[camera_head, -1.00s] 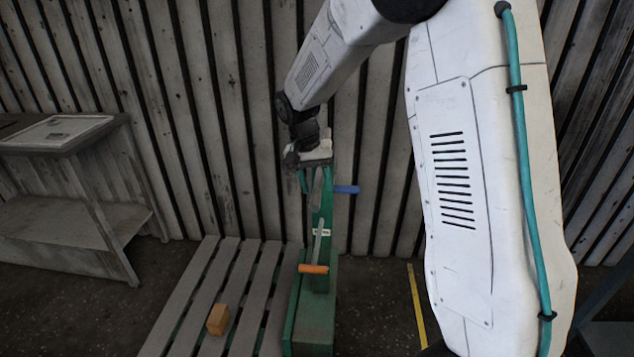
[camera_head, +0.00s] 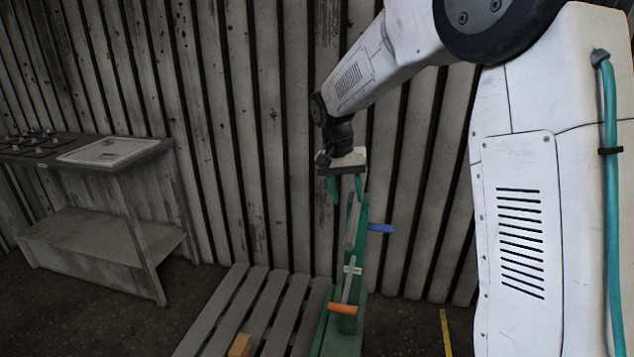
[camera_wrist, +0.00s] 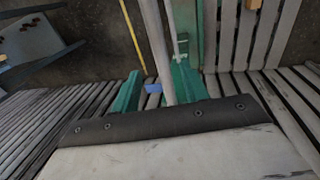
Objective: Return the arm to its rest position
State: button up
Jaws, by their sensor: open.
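My arm reaches from the upper right of the head view toward the middle. My gripper (camera_head: 346,188) hangs from its end, pointing down, with two green fingers apart and nothing between them. In the wrist view my gripper (camera_wrist: 155,92) also shows its green fingers spread. Below it in the head view stands a green machine (camera_head: 345,335) with a grey lever with an orange handle (camera_head: 342,309) and a blue handle (camera_head: 381,228). The blue handle (camera_wrist: 153,88) shows between the fingers in the wrist view, farther off. The fingertips look close to the machine's top; I cannot tell the gap.
A slatted pallet (camera_head: 225,310) stands left of the machine, with a small orange-brown block (camera_head: 240,345) on it. A grey workbench (camera_head: 150,250) with a shelf stands at the far left. A ribbed metal wall is behind. A yellow floor strip (camera_head: 446,330) lies at the right.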

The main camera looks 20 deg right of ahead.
jog(key=s, duration=0.1)
jog(key=s+f+n, duration=0.1)
jog(key=s+n, duration=0.1)
jog(key=shift+s+a+f+g, duration=0.2)
jog(key=shift+s+a+g, duration=0.1)
jog(key=shift+g, duration=0.1)
jog(key=s+a+r+n+t+y, duration=0.1)
jog(key=s+r+n, duration=0.1)
jog(key=s, duration=1.3)
jog(key=s+a+r+n+t, duration=0.1)
jog(key=s+r, duration=0.4)
jog(key=s, duration=1.1)
jog(key=shift+a+n+t+y, duration=0.4)
jog(key=shift+n+t, duration=0.3)
jog(key=shift+n, duration=0.1)
